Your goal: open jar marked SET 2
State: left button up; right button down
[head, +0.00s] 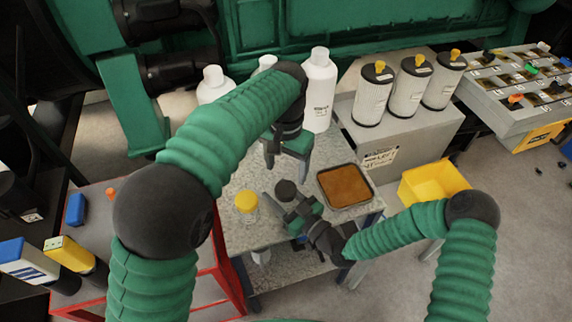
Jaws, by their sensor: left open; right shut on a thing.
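A small jar with a dark lid (286,190) is at the front of the metal table. My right gripper (284,200) comes in from the right and is shut on this jar, its fingers around the body below the lid. The jar looks upright. My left gripper (286,168) is open and points down just above and behind the dark lid, apart from it. A second jar with a yellow lid (246,201) stands to the left, clear of both grippers. I cannot read a SET 2 marking on either jar; the jar bodies are mostly hidden.
A tray with a brown bottom (345,186) lies right of the jars. White bottles (319,92) stand at the table's back. Several filters (408,95) stand on a grey box. A yellow bin (432,180) is at the right, a red cart (95,240) at the left.

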aim_at(286, 188)
pick_arm(q)
jog(key=m, duration=0.3)
jog(key=shift+r, duration=0.35)
jog(key=shift+f+m, duration=0.1)
jog(key=shift+m, duration=0.3)
notch_tip(286, 188, down, 8)
jog(key=shift+r, duration=0.1)
jog(key=c, duration=1.5)
jog(key=n, duration=0.3)
jog(key=shift+r, duration=0.1)
jog(key=shift+r, duration=1.1)
